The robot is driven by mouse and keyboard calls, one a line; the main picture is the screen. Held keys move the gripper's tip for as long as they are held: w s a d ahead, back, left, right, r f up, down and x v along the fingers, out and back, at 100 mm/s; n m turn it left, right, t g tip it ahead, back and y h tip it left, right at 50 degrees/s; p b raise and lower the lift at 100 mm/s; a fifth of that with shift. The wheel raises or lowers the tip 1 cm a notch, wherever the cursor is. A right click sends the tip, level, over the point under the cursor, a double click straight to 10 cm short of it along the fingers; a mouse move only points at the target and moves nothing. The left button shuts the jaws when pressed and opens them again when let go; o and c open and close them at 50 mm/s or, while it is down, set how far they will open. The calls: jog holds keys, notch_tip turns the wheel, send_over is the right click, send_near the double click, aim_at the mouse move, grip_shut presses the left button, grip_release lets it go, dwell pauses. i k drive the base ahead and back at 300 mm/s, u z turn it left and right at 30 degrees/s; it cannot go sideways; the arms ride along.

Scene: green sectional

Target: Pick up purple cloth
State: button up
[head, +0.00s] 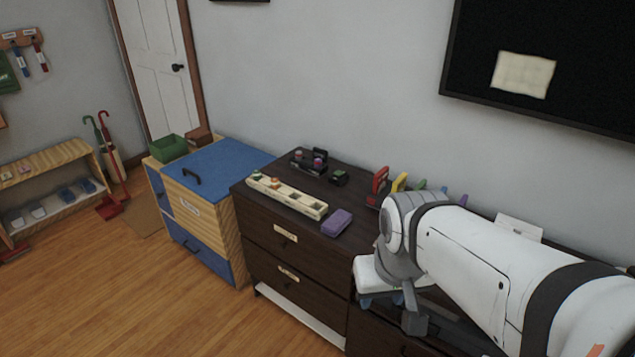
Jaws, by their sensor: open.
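The purple cloth (337,222) looks like a small folded block. It lies flat on the dark dresser top (262,214), near its front edge, just right of a long cream tray. My gripper (388,300) hangs at the end of my white arm, to the right of the cloth and lower in the picture. It is open and apart from the cloth. My arm hides part of the dresser's right side, and the space between the jaws shows poorly.
The cream tray (287,197) holds small items. A dark rack (309,162) and a small dark box (338,178) stand behind it. Several coloured upright pieces (399,182) stand to the right. A blue-topped cabinet (215,165) adjoins on the left. Floor is open at front left.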

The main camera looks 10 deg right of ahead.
aim_at(340, 220)
jog(key=u, duration=0.55)
jog(key=k, duration=0.7)
jog(key=u, duration=0.65)
jog(key=k, duration=0.65)
jog(key=u, duration=0.6)
jog(key=i, duration=1.3)
jog(key=z, duration=0.65)
jog(key=i, duration=1.4)
jog(key=z, duration=1.5)
jog(key=i, duration=0.9)
jog(key=z, duration=0.5)
jog(key=k, duration=0.9)
jog(key=z, duration=0.15)
jog(key=i, duration=0.5)
